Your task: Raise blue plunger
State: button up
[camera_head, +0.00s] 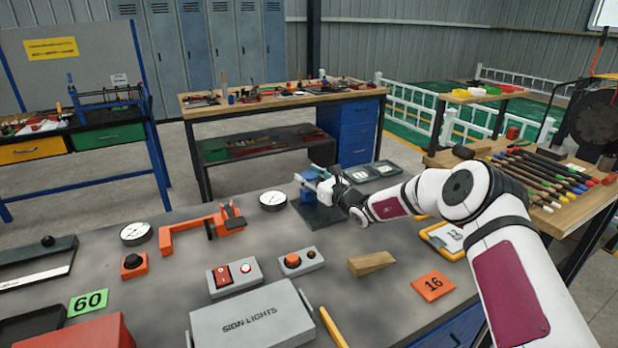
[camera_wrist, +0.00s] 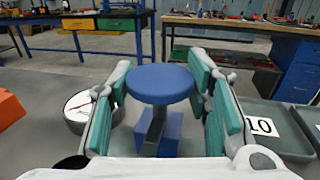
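The blue plunger (camera_wrist: 160,84) has a round, flat blue head on a grey stem above a blue block (camera_wrist: 169,133). In the wrist view the head is upright between the teal-padded fingers of my gripper (camera_wrist: 163,85). The pads stand on both sides, very close to its rim; firm contact cannot be made out. In the head view my gripper (camera_head: 318,183) is at the blue device (camera_head: 307,194), which stands on a dark plate (camera_head: 322,216) on the grey bench. My gripper hides part of the device there.
A dial gauge (camera_head: 273,199) stands close left of the device, and grey trays (camera_head: 370,172) lie to its right. An orange clamp (camera_head: 203,231), a wooden wedge (camera_head: 371,263) and button boxes (camera_head: 234,276) are nearer on the bench. The space above the plunger looks clear.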

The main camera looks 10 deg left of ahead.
grip_shut()
jog(key=shift+r+p, duration=0.35)
jog(key=shift+r, duration=1.5)
jog(key=o, duration=0.8)
grip_release()
jog(key=shift+d+f, duration=0.1)
jog(key=v, duration=1.2)
